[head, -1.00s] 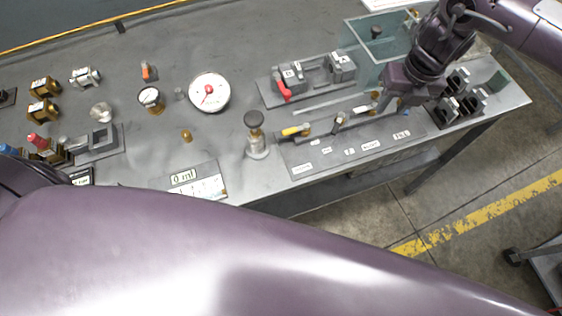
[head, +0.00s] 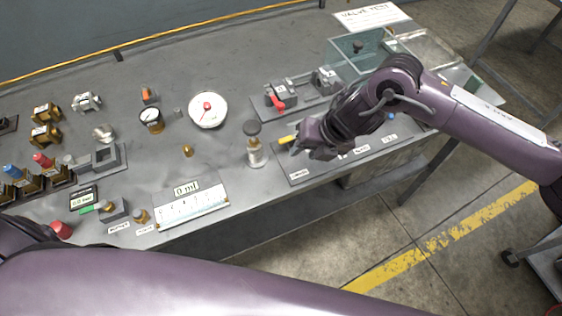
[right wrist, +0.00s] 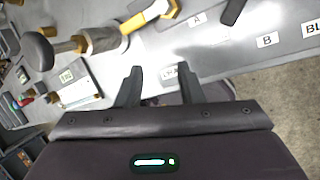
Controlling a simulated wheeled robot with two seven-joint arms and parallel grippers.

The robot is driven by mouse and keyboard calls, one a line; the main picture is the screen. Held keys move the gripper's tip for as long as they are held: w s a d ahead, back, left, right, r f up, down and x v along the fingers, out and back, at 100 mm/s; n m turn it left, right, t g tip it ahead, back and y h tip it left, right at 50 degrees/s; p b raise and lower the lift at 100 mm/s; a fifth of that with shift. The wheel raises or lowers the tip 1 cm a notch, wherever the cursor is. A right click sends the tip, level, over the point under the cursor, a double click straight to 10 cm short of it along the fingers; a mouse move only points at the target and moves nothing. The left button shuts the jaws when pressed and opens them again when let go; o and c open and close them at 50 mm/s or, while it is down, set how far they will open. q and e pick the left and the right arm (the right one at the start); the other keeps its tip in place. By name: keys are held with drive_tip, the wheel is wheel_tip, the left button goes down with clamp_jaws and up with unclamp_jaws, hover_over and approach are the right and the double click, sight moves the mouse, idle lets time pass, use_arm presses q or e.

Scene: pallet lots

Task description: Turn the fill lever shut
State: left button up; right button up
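A grey strip (head: 300,178) with valves and printed labels runs along the front right of the bench. The label FILL (head: 390,138) is at its right end. A small blue part (head: 391,116) shows near it; my right arm hides most of that valve, so I cannot tell its lever's position. My right gripper (head: 297,149) is over the strip's left part, close to a yellow lever (head: 287,139). In the right wrist view the fingers (right wrist: 160,82) are apart and empty, and the yellow lever (right wrist: 146,17) lies beyond them, apart. My left gripper is out of view.
A red-handled valve block (head: 277,101) and a clear tank (head: 345,58) are behind. My left arm covers the bottom.

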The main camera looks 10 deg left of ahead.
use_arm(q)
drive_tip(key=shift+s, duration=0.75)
use_arm(e)
drive_tip(key=shift+m+y, duration=0.5)
drive_tip(key=shift+y, duration=0.3)
drive_tip(key=s+a, duration=0.2)
drive_tip(key=a, duration=0.1)
drive_tip(key=s+a, duration=0.1)
drive_tip(key=shift+s+a+r, duration=0.25)
drive_tip(key=shift+a+r, duration=0.05)
drive_tip(key=shift+r, duration=0.05)
drive_tip(key=shift+w+t, duration=0.1)
drive_tip(key=shift+t, duration=0.2)
